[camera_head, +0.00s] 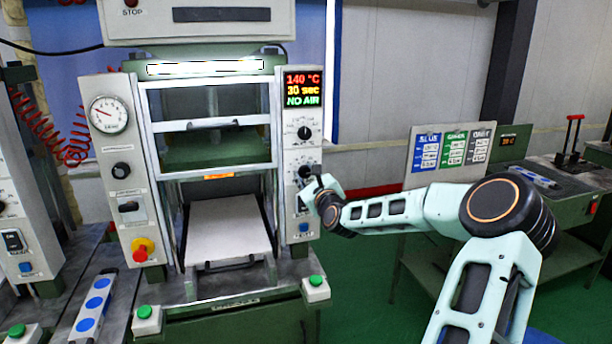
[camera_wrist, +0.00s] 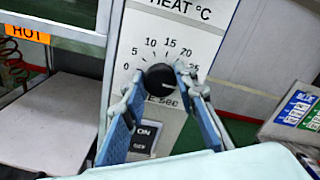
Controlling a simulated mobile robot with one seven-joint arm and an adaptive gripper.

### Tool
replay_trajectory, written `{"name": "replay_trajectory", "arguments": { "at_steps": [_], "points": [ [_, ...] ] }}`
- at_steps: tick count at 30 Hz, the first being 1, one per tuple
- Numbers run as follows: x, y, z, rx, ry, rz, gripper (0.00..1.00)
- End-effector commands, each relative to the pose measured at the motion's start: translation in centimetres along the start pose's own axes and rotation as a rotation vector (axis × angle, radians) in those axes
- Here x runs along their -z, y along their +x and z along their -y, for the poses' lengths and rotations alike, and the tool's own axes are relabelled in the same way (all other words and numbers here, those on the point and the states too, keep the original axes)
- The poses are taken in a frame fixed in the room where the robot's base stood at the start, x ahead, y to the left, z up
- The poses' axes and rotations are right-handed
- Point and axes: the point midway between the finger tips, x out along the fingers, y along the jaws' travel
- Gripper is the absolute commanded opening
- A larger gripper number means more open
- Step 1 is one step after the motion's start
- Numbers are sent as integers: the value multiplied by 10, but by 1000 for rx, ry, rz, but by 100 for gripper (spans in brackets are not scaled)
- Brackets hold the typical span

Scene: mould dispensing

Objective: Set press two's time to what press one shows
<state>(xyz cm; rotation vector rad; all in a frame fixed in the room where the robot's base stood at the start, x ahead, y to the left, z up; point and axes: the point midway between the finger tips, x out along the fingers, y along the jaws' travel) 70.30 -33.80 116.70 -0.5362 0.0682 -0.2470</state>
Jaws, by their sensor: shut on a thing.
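A press (camera_head: 215,170) stands in the middle of the head view; I see no number marking it as one or two. Its display (camera_head: 304,89) reads 140 °C, 30 sec and NO AIR. My gripper (camera_head: 312,180) is at the lower part of its right-hand panel. In the wrist view, my gripper (camera_wrist: 162,74) is shut on a black knob (camera_wrist: 160,84), one blue finger on each side. The knob sits on a dial scale from 0 to 25 with a partly hidden "sec" label. Its pointer is hard to read.
The heat knob (camera_head: 304,133) is above my gripper. An ON switch (camera_wrist: 145,137) is just below the held knob. A HOT label (camera_wrist: 27,32) marks the press opening. A panel of coloured cards (camera_head: 450,148) stands to the right. Another press panel (camera_head: 20,190) shows at left.

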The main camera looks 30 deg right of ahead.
Motion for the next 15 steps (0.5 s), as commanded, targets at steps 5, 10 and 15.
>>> {"name": "replay_trajectory", "arguments": {
  "at_steps": [5,10,15],
  "points": [
    [0,0,0,0,28,0,3],
    [0,0,0,0,34,-1,3],
    [0,0,0,0,34,-1,3]
  ]
}}
